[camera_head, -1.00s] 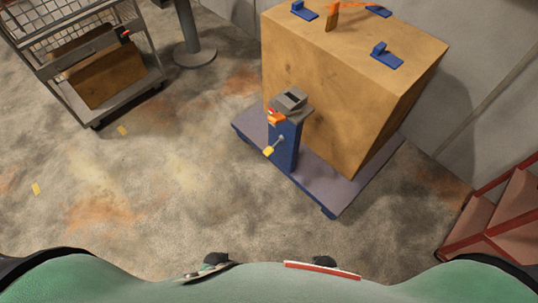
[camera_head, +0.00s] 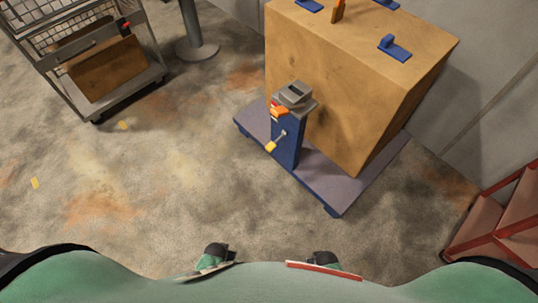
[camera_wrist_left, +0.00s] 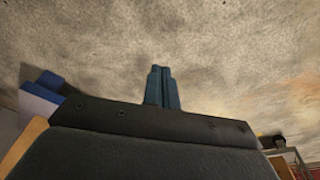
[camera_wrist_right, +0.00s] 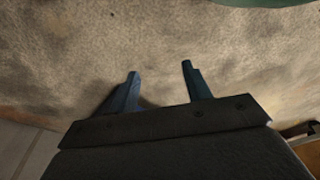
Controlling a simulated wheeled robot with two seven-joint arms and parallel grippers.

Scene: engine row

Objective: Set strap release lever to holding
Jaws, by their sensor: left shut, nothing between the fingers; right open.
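A blue post (camera_head: 286,145) stands on the near side of a low platform (camera_head: 345,190), in front of a large wooden crate (camera_head: 345,80). A lever with a yellow grip (camera_head: 271,146) sticks out of the post's side, its grip pointing down and left. An orange-red part (camera_head: 278,111) sits near the post's top, under a grey head (camera_head: 295,94). I cannot tell which one is the strap release lever. My left gripper (camera_wrist_left: 161,72) is shut and empty, over bare floor in its wrist view. My right gripper (camera_wrist_right: 160,72) is open and empty, also over floor. Both are far from the post.
A wire cart (camera_head: 80,60) holding a brown box stands at the upper left, beside a grey pillar base (camera_head: 197,50). A red-framed rack (camera_head: 495,215) is at the lower right. The floor (camera_head: 170,190) before the post is clear.

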